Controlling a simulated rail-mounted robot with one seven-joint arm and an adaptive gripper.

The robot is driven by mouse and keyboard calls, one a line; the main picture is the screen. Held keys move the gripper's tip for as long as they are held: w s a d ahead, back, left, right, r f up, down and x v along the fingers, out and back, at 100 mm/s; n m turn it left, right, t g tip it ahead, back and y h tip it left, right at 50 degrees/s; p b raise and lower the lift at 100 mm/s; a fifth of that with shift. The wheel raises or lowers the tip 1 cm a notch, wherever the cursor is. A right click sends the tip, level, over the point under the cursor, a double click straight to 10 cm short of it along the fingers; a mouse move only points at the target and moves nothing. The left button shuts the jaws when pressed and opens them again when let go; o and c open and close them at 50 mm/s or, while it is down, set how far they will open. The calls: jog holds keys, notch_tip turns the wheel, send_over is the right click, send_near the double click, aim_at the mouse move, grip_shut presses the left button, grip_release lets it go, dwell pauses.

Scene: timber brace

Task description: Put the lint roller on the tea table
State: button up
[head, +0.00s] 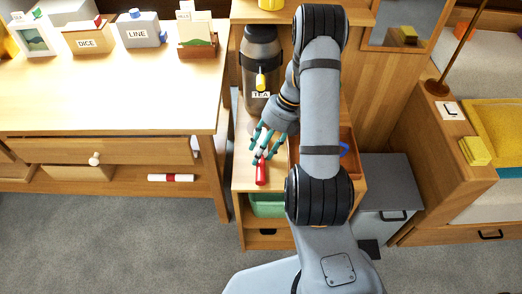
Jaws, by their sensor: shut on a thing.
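My gripper (264,152) has teal fingers and points down over the small wooden tea table (242,190), in front of a dark dispenser marked TEA (262,66). It is shut on a red-handled thing (261,173), which looks like the lint roller. The red handle sticks out toward the front of the table, and a pale part shows between the fingers. The fingers hide the rest. It is low over the tabletop; I cannot tell whether it touches the surface.
A wooden tray (347,140) with a blue item stands right of my arm. A large desk (110,100) with labelled boxes is at left, with a white and red roll (170,178) below. A grey bin (385,195) stands at right. Grey floor is clear in front.

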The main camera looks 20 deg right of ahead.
jog(key=o, duration=0.9)
jog(key=p+v, duration=0.3)
jog(key=v, duration=0.9)
jog(key=shift+r, duration=0.15)
